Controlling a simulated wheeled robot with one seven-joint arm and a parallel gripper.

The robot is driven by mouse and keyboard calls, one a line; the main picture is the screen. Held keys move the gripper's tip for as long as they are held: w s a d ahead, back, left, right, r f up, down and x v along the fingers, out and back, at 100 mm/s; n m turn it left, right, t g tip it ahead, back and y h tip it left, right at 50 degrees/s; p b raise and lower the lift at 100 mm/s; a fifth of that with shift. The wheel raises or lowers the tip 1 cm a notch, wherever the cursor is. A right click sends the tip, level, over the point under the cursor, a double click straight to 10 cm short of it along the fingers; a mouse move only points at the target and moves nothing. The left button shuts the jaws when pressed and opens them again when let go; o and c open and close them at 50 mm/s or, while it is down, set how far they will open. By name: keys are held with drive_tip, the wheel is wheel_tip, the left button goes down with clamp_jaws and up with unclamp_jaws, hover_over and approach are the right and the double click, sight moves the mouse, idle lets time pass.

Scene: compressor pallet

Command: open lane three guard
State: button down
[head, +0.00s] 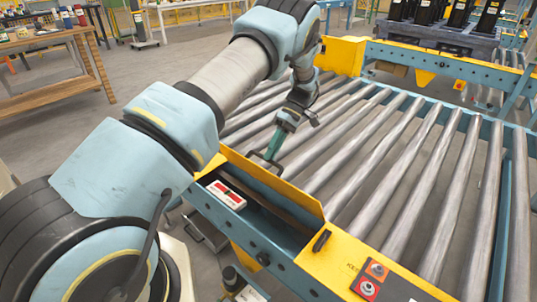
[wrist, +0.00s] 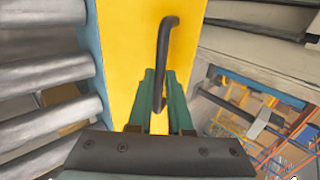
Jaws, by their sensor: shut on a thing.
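A yellow guard panel (head: 285,195) stands tilted up along the near side rail of the roller conveyor, with an open channel showing below it. In the wrist view, the yellow panel (wrist: 128,60) fills the middle, with a black bar handle (wrist: 166,50) on it. My gripper (head: 270,152) is on the roller side of the panel, shut on the handle. Its teal fingers (wrist: 160,105) close around the handle's lower part in the wrist view. I cannot read a lane number on the panel.
A red and white labelled block (head: 226,195) sits at the rail's channel. A red button box (head: 370,280) is on the yellow cover at the near right. Steel rollers (head: 405,170) lie beyond the panel. A wooden workbench (head: 60,85) stands at the left.

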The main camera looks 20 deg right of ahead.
drive_tip(key=shift+s+d+f, duration=0.1)
drive_tip(key=shift+s+f, duration=0.05)
drive_tip(key=shift+f, duration=0.35)
drive_tip(key=c, duration=1.2)
unclamp_jaws()
drive_tip(key=o, duration=0.4)
drive_tip(key=shift+r, duration=0.15)
drive_tip(key=shift+c, duration=0.2)
drive_tip(key=a+b+v, duration=0.1)
drive_tip(key=v, duration=0.9)
drive_tip(key=shift+r, duration=0.35)
drive_tip(key=shift+s, duration=0.15)
